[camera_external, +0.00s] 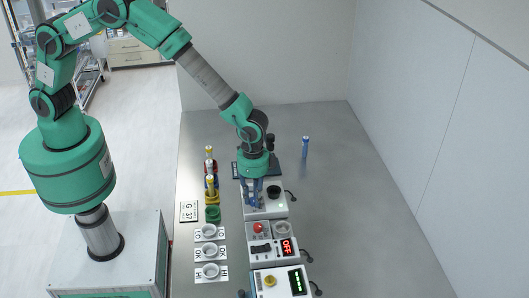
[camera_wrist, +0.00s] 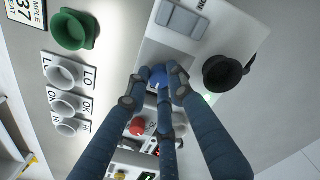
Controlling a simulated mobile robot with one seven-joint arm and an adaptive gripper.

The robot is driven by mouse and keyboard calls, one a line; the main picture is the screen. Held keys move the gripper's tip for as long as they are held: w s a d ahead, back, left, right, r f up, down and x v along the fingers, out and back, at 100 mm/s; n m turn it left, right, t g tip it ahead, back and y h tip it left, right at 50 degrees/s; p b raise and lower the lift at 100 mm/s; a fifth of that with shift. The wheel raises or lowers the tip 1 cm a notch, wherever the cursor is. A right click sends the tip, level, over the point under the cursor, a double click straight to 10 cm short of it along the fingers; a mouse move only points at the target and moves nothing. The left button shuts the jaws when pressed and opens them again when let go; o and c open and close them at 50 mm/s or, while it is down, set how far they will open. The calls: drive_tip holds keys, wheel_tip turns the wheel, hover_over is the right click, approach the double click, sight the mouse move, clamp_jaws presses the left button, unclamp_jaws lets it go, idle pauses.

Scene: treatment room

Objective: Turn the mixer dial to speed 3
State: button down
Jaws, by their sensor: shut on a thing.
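The mixer appears to be the white box (camera_external: 273,212) under my gripper, with a black round cup (camera_external: 273,191) on top. It also shows in the wrist view (camera_wrist: 203,45), with a grey rocker switch (camera_wrist: 180,19) and the black cup on it. A blue dial (camera_wrist: 158,75) sits on this box between my fingertips. My gripper (camera_external: 251,201) points down over the box, and its blue fingers are closed around the dial. The fingers hide part of the dial, and no pointer or speed marks can be read.
Labelled cups (camera_external: 209,231), a green cup (camera_external: 212,214) and yellow-capped tubes stand left. The bench's right side is mostly clear.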

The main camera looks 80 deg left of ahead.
sight(254, 198)
idle(0.4)
drive_tip(key=c, duration=1.5)
unclamp_jaws()
wheel_tip(254, 198, up, 12)
drive_tip(key=shift+w+a+f, duration=0.1)
drive_tip(key=shift+a, duration=0.05)
drive_tip(key=shift+r, duration=0.2)
